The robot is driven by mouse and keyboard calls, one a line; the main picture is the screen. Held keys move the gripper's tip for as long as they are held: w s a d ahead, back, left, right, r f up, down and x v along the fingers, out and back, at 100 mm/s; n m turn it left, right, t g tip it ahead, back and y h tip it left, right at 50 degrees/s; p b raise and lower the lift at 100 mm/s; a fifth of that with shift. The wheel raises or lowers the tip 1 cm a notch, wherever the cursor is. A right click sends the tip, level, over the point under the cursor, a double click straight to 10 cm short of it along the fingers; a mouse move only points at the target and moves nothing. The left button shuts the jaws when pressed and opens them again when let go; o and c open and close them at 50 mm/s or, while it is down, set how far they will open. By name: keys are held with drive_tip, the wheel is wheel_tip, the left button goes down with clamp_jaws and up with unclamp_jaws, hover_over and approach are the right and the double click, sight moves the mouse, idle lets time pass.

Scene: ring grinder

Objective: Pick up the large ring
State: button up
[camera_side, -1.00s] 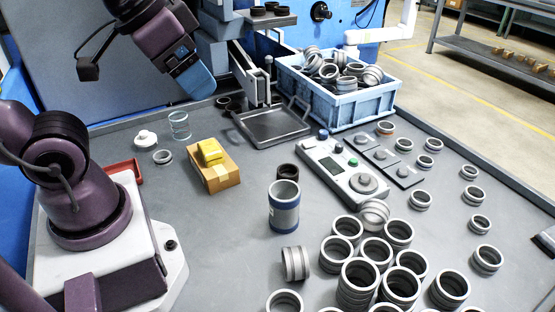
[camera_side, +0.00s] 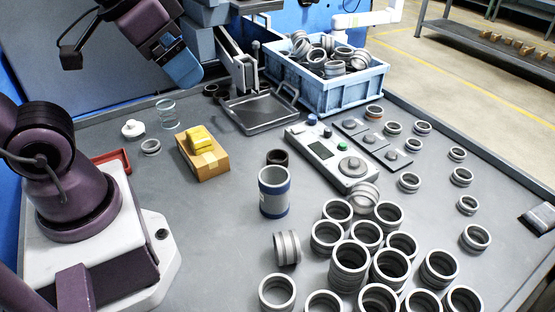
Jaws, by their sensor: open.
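Several grey metal rings stand and lie at the front right. The taller and wider ones cluster near the front, such as this ring stack (camera_side: 349,268) and the ring (camera_side: 277,292) at the front edge. One ring (camera_side: 287,248) lies on its side, left of the cluster. I cannot tell which one is the large ring. My gripper (camera_side: 182,68) is at the upper left, a blue end on my purple arm, raised high and far from the rings. Its fingers are not clearly distinct, and nothing shows held in it.
A blue crate (camera_side: 340,97) full of rings stands at the back. A grey control box (camera_side: 325,158) and a blue-banded cylinder (camera_side: 274,193) are mid-table.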

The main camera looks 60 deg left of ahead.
drive_tip(key=w+a+f+g, duration=0.3)
drive_tip(key=w+f, duration=0.2)
drive_tip(key=w, duration=0.1)
drive_tip(key=m+g, duration=0.2)
drive_tip(key=m, duration=1.5)
hover_over(277, 156)
drive_tip(key=d, duration=0.2)
wheel_tip(277, 156, down, 17)
drive_tip(key=f, duration=0.7)
drive_tip(key=shift+s+d+f, duration=0.15)
drive_tip(key=shift+s, duration=0.25)
drive_tip(key=shift+s+f, duration=0.15)
drive_tip(key=shift+f, duration=2.55)
drive_tip(key=shift+c, duration=0.2)
drive_tip(key=c, duration=1.1)
